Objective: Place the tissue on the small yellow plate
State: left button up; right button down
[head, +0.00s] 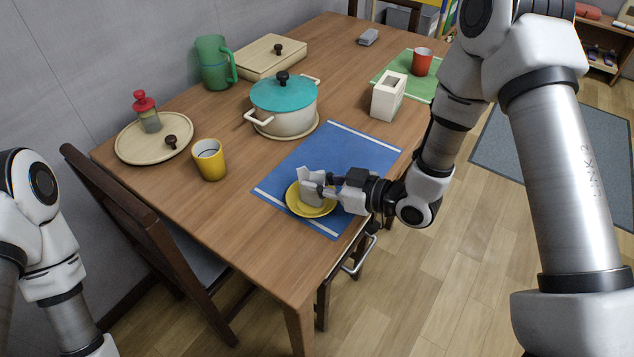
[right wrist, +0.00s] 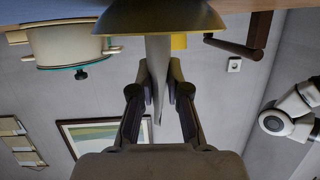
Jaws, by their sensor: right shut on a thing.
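The small yellow plate (head: 297,205) lies on the blue placemat (head: 345,150) near the table's front edge. My right gripper (head: 318,190) is low over the plate, shut on a pale grey-white piece that I take to be the tissue (head: 306,178). In the right wrist view, the tissue (right wrist: 158,52) stands between the two fingers (right wrist: 160,90), and the dark underside of the plate (right wrist: 160,17) shows at its end. I cannot tell whether the tissue rests on the plate. My left arm shows at the left edge, but its gripper is out of view.
A white holder (head: 388,97) stands behind the placemat, and a pot with a teal lid (head: 284,92) stands at its back left. A yellow cup (head: 209,160) and round wooden tray (head: 130,152) are farther left. A red cup (head: 422,62) stands on a green mat.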

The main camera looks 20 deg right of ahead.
jog(key=shift+f, duration=0.15)
jog(key=c, duration=1.2)
grip_release()
jog(key=shift+o, duration=0.2)
jog(key=shift+r, duration=0.2)
jog(key=p+v, duration=0.3)
jog(key=v, duration=0.9)
jog(key=s+d+f+m+g+h, duration=0.1)
jog(key=s+f+m+g+h, duration=0.3)
jog(key=s+f, duration=0.5)
jog(key=s+d+f+m+g+h, duration=0.1)
jog(key=s+f+m+g+h, duration=0.4)
jog(key=s+f, duration=0.5)
notch_tip(320, 180, down, 6)
jog(key=shift+r+g+h, duration=0.1)
jog(key=shift+g+h, duration=0.4)
jog(key=shift+g, duration=0.3)
